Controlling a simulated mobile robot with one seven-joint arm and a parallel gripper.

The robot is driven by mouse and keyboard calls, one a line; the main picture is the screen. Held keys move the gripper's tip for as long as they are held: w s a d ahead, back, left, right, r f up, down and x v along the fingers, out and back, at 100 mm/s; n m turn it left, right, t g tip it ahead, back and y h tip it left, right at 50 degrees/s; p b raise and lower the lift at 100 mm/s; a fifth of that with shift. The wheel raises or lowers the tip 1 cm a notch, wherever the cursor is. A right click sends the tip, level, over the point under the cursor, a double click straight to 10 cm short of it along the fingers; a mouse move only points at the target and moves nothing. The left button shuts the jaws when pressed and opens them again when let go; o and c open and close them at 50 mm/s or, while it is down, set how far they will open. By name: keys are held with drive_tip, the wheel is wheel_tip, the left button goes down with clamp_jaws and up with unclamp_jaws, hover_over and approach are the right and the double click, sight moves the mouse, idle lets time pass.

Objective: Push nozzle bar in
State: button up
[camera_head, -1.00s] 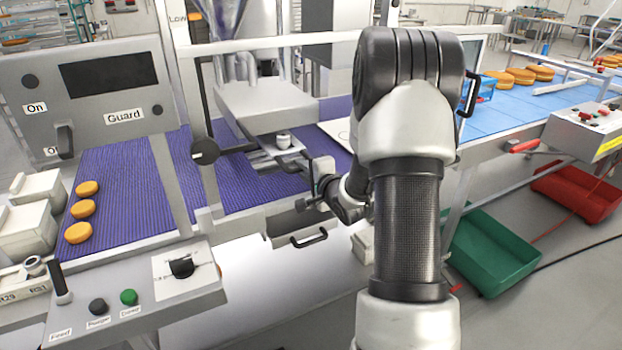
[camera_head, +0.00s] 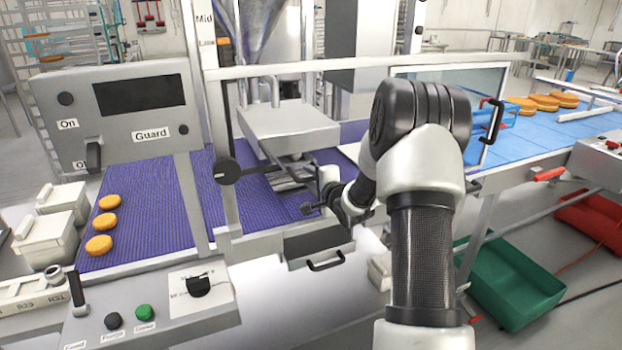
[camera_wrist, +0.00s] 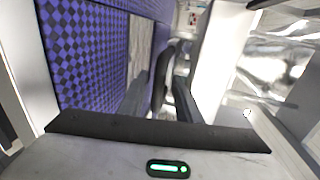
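The nozzle bar cannot be picked out with certainty. Metal parts (camera_head: 290,178) that may belong to it sit under the grey depositor head (camera_head: 288,122), over the purple belt. My gripper (camera_head: 312,208) is low at the front edge of the belt, just right of and below these parts. In the wrist view, my dark fingers (camera_wrist: 172,90) stand close together beside the purple belt, with a pale bar (camera_wrist: 214,62) and shiny metal to their right. Nothing is clearly seen between the fingers. Contact with the bar cannot be made out.
A drawer-like tray with a black handle (camera_head: 326,262) hangs below the gripper. A guard panel (camera_head: 118,115) and a control box with knobs (camera_head: 150,305) stand left. Orange rounds (camera_head: 100,245) lie on the purple belt (camera_head: 145,190). A green crate (camera_head: 508,285) is on the floor right.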

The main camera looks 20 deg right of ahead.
drive_tip(key=p+v, duration=0.1)
drive_tip(key=v, duration=1.6)
drive_tip(key=shift+s, duration=0.25)
drive_tip(key=shift+r, duration=0.1)
